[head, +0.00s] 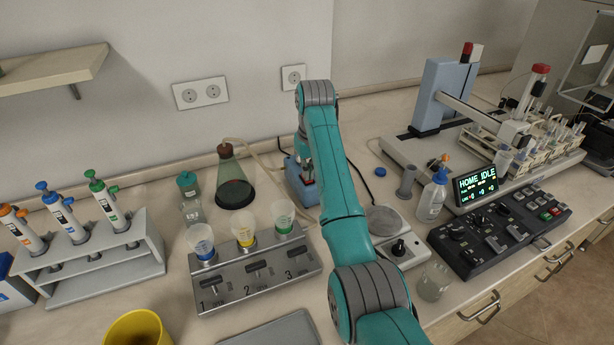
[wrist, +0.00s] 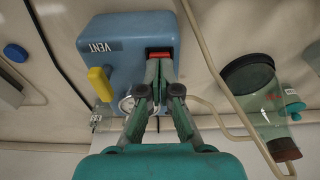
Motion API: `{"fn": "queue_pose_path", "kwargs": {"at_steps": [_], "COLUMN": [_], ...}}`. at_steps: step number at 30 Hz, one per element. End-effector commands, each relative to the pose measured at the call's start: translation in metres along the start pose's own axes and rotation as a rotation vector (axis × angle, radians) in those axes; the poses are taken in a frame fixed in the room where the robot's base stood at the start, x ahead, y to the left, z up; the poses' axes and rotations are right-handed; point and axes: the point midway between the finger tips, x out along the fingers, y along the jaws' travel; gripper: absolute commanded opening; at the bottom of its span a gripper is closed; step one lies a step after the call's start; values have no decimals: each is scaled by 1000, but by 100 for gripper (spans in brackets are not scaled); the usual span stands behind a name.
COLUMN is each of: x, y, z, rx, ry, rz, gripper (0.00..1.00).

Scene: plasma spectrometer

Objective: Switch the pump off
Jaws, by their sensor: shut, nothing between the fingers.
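The pump is a blue box (wrist: 120,35) marked VENT, with a yellow lever (wrist: 101,84) and a round gauge (wrist: 127,104). A red switch (wrist: 160,55) sits on it in a dark frame. My gripper (wrist: 160,70) is shut and empty, its fingertips right at the red switch and covering part of it. I cannot tell whether they touch it or which way the switch is tipped. In the head view the pump (head: 293,178) stands near the wall, partly hidden behind my arm.
A hose joins the dark-based flask (head: 235,185) left of the pump; the flask also shows in the wrist view (wrist: 252,95). A filter manifold (head: 255,275) with three funnels stands in front. A stirrer plate (head: 400,240) and bottle (head: 432,195) are to the right. A pipette rack (head: 90,260) is far left.

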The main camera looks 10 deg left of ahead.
Motion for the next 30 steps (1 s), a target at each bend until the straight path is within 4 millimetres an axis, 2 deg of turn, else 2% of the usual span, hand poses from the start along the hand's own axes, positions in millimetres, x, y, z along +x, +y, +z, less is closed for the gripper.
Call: {"fn": "queue_pose_path", "kwargs": {"at_steps": [30], "x": [-65], "y": [0], "z": [-10], "rx": [0], "ry": [1], "rz": [0], "gripper": [0]}}
